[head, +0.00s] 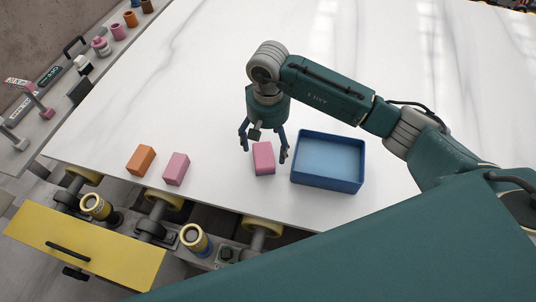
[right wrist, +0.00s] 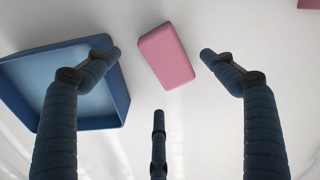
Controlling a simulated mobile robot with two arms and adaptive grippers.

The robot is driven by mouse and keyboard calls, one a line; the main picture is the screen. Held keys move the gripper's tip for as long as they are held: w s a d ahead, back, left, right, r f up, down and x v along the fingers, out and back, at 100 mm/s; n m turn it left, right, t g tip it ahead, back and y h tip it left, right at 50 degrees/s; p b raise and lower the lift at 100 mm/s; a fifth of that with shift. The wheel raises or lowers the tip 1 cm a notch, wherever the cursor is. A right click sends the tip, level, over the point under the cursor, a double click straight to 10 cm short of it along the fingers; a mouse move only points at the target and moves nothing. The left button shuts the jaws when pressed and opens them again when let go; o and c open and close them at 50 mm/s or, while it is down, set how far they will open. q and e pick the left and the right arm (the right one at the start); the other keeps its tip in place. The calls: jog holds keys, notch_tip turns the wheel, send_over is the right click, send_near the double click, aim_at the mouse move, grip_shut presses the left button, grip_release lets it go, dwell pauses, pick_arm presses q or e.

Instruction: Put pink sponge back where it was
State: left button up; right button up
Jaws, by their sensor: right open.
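A pink sponge (head: 264,160) lies on the white stone slab, just left of the blue tray (head: 325,183). My right gripper (head: 264,150) is open over it, with fingers on either side. In the right wrist view the pink sponge (right wrist: 166,57) lies between the two outer fingertips, with gaps showing on both sides. The blue tray (right wrist: 122,98) is partly behind the left finger there and looks empty in the head view. A second pink block (head: 176,169) lies farther left on the slab; part of a pink block (right wrist: 309,3) also shows at the wrist view's top right corner. My left gripper is out of view.
An orange block (head: 141,160) lies left of the second pink block, near the slab's front edge. The white slab (head: 190,90) is clear behind the blocks. A yellow panel (head: 90,250) and rollers are below the front edge. A shelf with small items runs along the left.

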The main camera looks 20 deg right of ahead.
aim_at(268, 155)
jog(key=shift+r+b, duration=0.6)
jog(key=shift+r, duration=2.1)
